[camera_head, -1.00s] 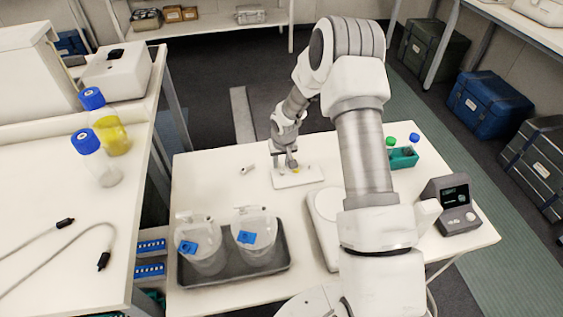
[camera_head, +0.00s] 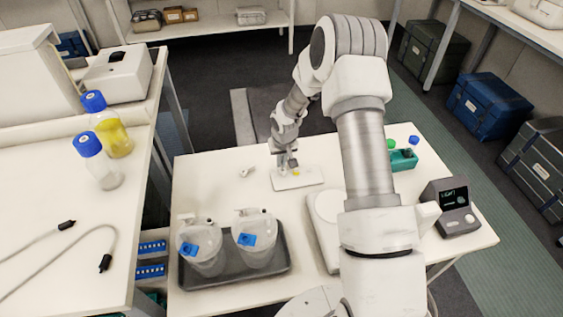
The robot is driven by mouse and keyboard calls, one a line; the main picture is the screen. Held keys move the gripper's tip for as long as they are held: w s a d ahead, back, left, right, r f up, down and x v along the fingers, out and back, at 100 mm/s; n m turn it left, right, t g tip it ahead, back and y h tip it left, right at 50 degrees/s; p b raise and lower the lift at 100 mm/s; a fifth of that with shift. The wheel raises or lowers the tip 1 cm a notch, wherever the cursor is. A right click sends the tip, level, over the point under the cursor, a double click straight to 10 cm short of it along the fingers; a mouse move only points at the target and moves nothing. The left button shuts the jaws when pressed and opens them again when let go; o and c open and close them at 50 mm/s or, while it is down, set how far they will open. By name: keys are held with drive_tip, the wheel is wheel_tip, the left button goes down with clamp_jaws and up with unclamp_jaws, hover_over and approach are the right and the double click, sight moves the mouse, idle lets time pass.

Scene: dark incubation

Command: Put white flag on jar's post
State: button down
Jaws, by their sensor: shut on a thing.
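Two clear lidded jars stand upright side by side in a dark grey tray (camera_head: 236,279), a left jar (camera_head: 205,258) and a right jar (camera_head: 257,255). Each has a blue square on its front and small fittings on its lid; their posts are too small to make out. My gripper (camera_head: 288,164) is behind the jars, over a flat white holder (camera_head: 312,177). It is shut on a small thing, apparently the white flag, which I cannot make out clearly. A small yellow piece (camera_head: 296,173) is on the holder, just below the fingers.
A small white piece (camera_head: 247,172) lies left of the holder. A white round-topped device (camera_head: 325,206) stands right of the tray, near my arm. A teal rack (camera_head: 403,160) with capped bottles and a dark display unit (camera_head: 448,205) are at the right. Table between tray and holder is clear.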

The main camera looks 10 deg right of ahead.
drive_tip(key=shift+w+p+v, duration=0.2)
drive_tip(key=shift+p+v, duration=0.2)
drive_tip(key=shift+v, duration=0.4)
drive_tip(key=shift+w+p+v, duration=0.2)
drive_tip(key=shift+p+v, duration=0.15)
drive_tip(key=shift+v, duration=0.4)
drive_tip(key=shift+r, duration=0.1)
